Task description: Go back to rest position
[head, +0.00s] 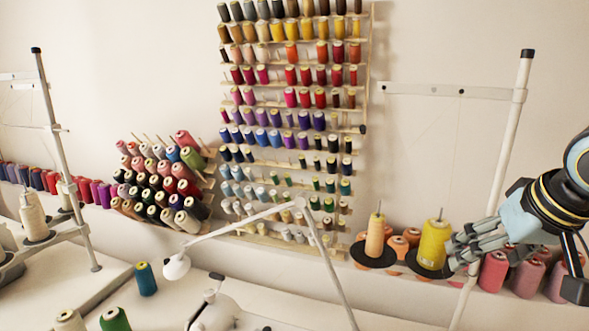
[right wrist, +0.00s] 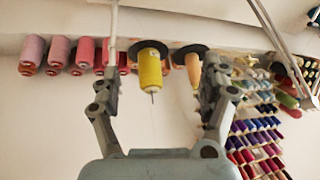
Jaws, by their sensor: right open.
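My right gripper (head: 462,247) comes in from the right in the head view, just beside a yellow thread cone (head: 435,244) on a black disc. In the right wrist view its fingers (right wrist: 162,88) are spread, with nothing held between them. There the yellow cone (right wrist: 150,70) hangs upside down in the picture, seen through the gap and apparently beyond the fingers. I cannot tell how far the fingers are from the cone. My left gripper is not in view.
A pale orange cone (head: 375,238) stands left of the yellow one. A white pole (head: 495,190) rises close to my right gripper. Pink spools (head: 527,277) line the ledge. A wall rack (head: 290,120) holds many spools. A white lamp arm (head: 240,226) crosses the table.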

